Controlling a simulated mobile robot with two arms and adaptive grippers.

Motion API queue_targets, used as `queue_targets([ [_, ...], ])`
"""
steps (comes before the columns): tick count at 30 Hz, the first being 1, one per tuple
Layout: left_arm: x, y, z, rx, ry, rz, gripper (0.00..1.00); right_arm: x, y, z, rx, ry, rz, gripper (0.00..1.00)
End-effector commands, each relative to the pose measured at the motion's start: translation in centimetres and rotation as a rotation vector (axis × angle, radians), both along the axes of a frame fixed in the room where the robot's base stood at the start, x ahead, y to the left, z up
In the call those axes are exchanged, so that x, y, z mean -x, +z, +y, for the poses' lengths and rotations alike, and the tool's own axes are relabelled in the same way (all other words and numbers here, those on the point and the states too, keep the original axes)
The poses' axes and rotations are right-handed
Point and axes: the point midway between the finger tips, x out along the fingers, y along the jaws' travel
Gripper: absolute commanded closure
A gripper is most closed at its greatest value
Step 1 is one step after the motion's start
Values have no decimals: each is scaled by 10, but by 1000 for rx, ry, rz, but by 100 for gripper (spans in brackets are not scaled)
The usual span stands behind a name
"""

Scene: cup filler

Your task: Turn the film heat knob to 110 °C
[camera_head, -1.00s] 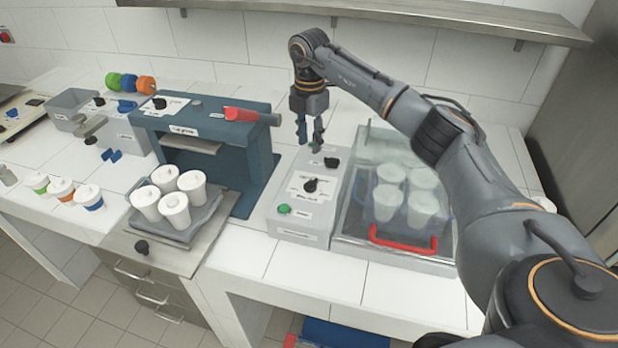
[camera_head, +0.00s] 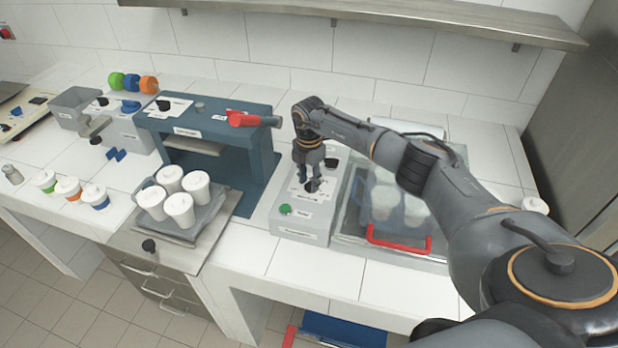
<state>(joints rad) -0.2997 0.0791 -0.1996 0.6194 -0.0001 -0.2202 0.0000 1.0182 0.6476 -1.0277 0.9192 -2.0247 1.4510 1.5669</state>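A pale control box (camera_head: 302,226) stands on the counter, with a white dial plate and a black knob (camera_head: 312,186) near its middle. Its lettering is too small to read. A second black knob (camera_head: 331,163) sits farther back on the box, and a green button (camera_head: 285,209) is near its front. My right gripper (camera_head: 310,181) points down at the dial plate, with its fingertips at the middle knob. The fingers look apart; they partly cover the knob and its scale, and contact cannot be told. My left gripper is out of view.
A clear-covered tray with white cups and a red handle (camera_head: 398,241) stands right of the box. A shelf (camera_head: 390,12) runs above.

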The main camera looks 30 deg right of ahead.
Motion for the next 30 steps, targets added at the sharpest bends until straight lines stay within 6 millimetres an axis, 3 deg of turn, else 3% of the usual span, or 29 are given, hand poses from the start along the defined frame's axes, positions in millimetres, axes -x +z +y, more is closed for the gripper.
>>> queue_targets([
  [4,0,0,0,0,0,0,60,0,0,0,0,0,0,68],
  [9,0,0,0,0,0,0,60,0,0,0,0,0,0,100],
  [20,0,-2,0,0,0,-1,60,0,0,0,0,21,-1,100],
  [30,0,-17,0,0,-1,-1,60,1,-1,-1,0,209,-3,100],
])
